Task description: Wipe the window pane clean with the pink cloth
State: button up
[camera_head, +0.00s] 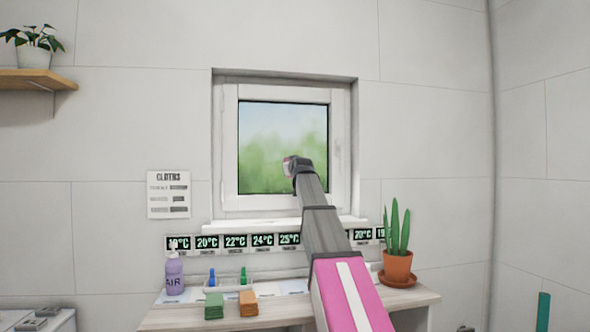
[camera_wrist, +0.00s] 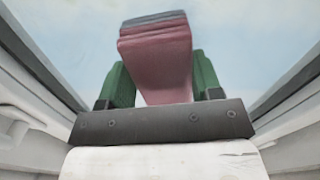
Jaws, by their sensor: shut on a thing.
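The window pane (camera_head: 270,125) sits in a white frame in the back wall and shows blurred blue and green. My gripper (camera_head: 293,165) is in front of its lower right part, with the arm reaching up from below. In the wrist view, the green fingers of my gripper (camera_wrist: 158,85) are shut on the folded pink cloth (camera_wrist: 155,50), which has a grey-blue layer at its far edge. The cloth is in front of the pane; I cannot tell whether it touches. In the head view the gripper mostly hides the cloth.
Window frame sides rise close around the gripper; a sill (camera_head: 245,222) runs below. The table (camera_head: 190,320) holds a purple bottle (camera_head: 174,275), a green block (camera_head: 214,306) and an orange block (camera_head: 248,303). A potted plant (camera_head: 397,265) stands at its right end.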

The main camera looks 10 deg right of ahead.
aim_at(281, 162)
jog(key=shift+s+a, duration=0.1)
jog(key=shift+a, duration=2.1)
jog(key=shift+r, duration=1.05)
jog(key=shift+d, duration=2.25)
jog(key=shift+d, duration=0.15)
jog(key=d, duration=0.6)
jog(key=shift+w, duration=0.2)
jog(key=shift+d, duration=0.1)
